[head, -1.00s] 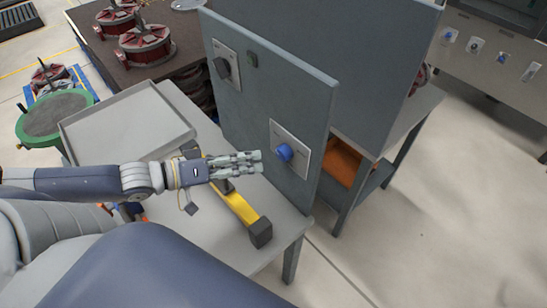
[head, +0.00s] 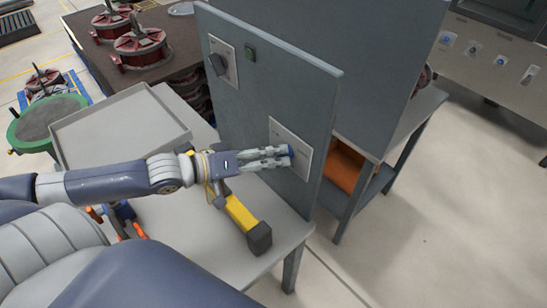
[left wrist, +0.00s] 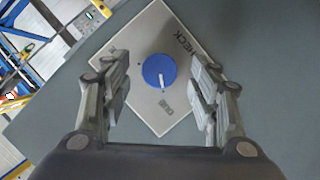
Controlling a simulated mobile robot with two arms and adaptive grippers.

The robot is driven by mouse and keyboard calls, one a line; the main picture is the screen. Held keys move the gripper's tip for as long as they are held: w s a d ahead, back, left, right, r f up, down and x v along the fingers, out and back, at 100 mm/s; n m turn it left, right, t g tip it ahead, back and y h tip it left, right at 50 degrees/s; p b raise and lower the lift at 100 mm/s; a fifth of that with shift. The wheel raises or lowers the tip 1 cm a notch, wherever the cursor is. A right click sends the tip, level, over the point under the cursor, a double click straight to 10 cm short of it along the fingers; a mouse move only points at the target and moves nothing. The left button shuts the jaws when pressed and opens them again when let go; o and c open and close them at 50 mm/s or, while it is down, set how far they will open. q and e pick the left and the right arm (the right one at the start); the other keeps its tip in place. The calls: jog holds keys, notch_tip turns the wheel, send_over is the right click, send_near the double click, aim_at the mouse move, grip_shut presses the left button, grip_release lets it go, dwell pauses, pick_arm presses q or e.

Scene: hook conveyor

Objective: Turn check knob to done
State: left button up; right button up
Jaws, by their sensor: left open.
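The check knob (left wrist: 159,71) is a round blue dial with a white pointer line, on a pale square plate (left wrist: 146,52) lettered "CHECK". In the left wrist view the pointer is directed down, a little toward the "DONE" lettering on the plate's lower right. My left gripper (left wrist: 159,88) is open, with its fingers on either side of the knob and gaps visible between them and it. In the head view the left gripper (head: 290,157) is at the knob, which it mostly hides; only a blue edge shows. My right gripper is not in view.
A yellow-and-black bar (head: 243,213) lies on the grey table below my arm. An empty tray (head: 120,125) is at left.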

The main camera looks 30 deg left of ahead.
pick_arm(q)
jog(key=shift+w+d+f, duration=0.15)
jog(key=shift+w+d, duration=0.15)
jog(key=shift+w, duration=0.15)
